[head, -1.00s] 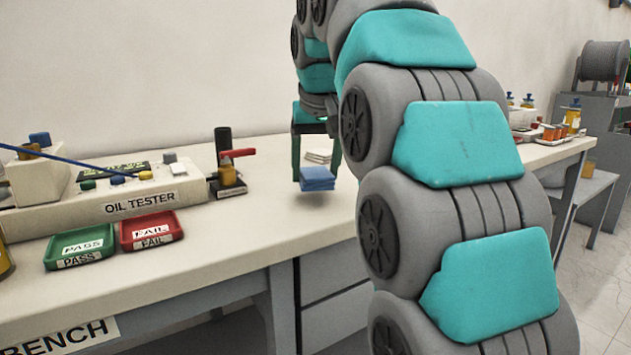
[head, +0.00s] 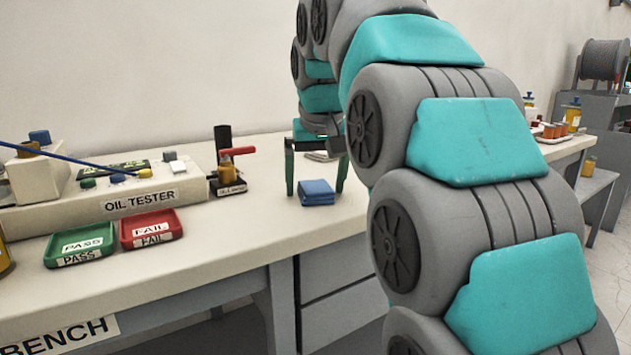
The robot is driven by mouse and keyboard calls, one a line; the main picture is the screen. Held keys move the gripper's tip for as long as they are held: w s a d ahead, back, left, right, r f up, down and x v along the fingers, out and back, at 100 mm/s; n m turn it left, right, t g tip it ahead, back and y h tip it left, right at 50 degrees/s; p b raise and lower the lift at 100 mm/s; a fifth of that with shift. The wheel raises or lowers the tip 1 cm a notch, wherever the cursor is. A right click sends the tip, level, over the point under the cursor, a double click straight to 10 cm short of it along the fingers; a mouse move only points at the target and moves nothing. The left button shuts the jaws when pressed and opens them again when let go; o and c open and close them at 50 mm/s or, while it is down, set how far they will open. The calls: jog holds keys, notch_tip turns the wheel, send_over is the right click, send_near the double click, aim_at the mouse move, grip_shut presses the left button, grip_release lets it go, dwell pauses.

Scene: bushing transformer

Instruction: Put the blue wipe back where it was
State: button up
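The blue wipe (head: 317,193) is a folded square pad lying on the pale bench top (head: 235,230). My gripper (head: 316,188) points down over it, with one green finger to its left and one to its right. The fingers are spread wider than the wipe, with small gaps visible at its sides, so the gripper looks open. A pale folded stack (head: 318,156) lies just behind the wipe, partly hidden by my gripper.
Left of the gripper stand a small black stand with a red-handled part (head: 228,175) and the oil tester (head: 140,200). A green PASS tray (head: 80,259) and red FAIL tray (head: 151,243) sit in front. My arm hides the bench's right part.

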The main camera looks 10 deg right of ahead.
aim_at(317, 190)
jog(key=shift+r, duration=0.2)
jog(key=shift+s+r, duration=0.2)
jog(key=shift+r, duration=0.45)
jog(key=shift+v, duration=1.6)
jog(key=p+v, duration=0.2)
jog(key=v, duration=0.1)
jog(key=shift+f, duration=0.1)
